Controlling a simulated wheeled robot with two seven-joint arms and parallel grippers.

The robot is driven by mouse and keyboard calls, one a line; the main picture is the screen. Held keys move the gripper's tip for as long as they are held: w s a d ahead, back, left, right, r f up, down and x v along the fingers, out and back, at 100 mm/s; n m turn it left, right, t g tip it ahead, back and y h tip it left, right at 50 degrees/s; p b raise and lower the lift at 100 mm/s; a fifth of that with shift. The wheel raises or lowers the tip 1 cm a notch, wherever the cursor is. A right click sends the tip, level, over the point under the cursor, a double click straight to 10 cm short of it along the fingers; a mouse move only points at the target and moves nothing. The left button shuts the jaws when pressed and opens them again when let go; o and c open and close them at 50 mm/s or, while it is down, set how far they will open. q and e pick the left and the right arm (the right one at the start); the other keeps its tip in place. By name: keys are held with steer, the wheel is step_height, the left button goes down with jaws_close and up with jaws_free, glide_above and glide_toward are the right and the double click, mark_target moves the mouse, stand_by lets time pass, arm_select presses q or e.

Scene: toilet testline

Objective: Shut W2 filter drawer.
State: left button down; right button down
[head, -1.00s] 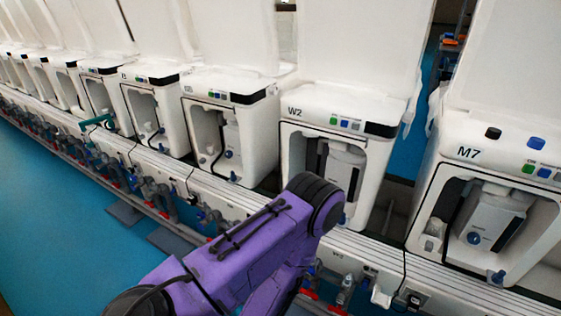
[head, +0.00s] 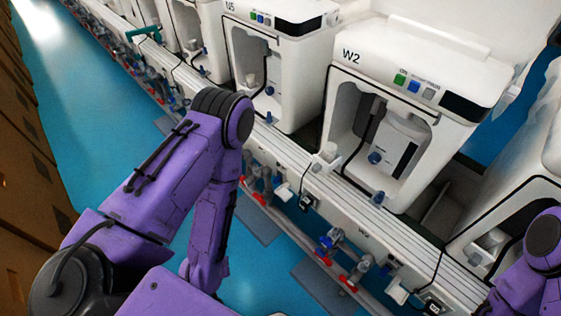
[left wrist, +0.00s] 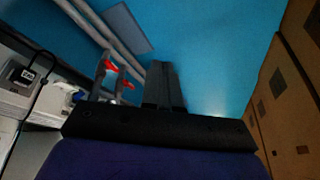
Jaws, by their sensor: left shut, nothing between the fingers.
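The W2 unit (head: 405,60) is a white toilet unit right of centre in the head view, with an open front bay. Inside the bay sits a white filter drawer (head: 402,140) with a dark slot and a blue knob (head: 375,158). I cannot tell how far it stands out. My purple left arm (head: 170,165) crosses the lower left, its elbow left of the unit. Its gripper does not show there. In the left wrist view the left gripper (left wrist: 163,75) is shut and empty over the blue floor, apart from the drawer. Only a link of my right arm shows at lower right.
The N5 unit (head: 280,75) stands left of W2, and another white unit (head: 515,225) stands to the right. A white rail (head: 310,180) with pipes and red-handled valves (head: 348,283) runs below. The blue floor (head: 85,120) is open; brown boxes (head: 30,150) line the left.

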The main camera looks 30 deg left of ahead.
arm_select(q)
steer(key=w+d+f+n+t+h+b, duration=0.35)
steer(key=w+n+b, duration=0.25)
steer(key=w, duration=0.2)
steer(key=n+t+h+b, duration=0.5)
steer(key=n+t+b, duration=0.6)
steer(key=n, duration=0.8)
glide_toward(314, 170)
steer(key=shift+g+h, duration=0.35)
steer(key=b+x, duration=0.1)
steer(key=x, duration=0.2)
steer(key=b+x, duration=0.2)
steer(key=x, duration=0.1)
steer(key=shift+w+a, duration=0.1)
steer(key=shift+a, duration=0.15)
steer(key=shift+w+d, duration=0.1)
steer(key=shift+w, duration=0.3)
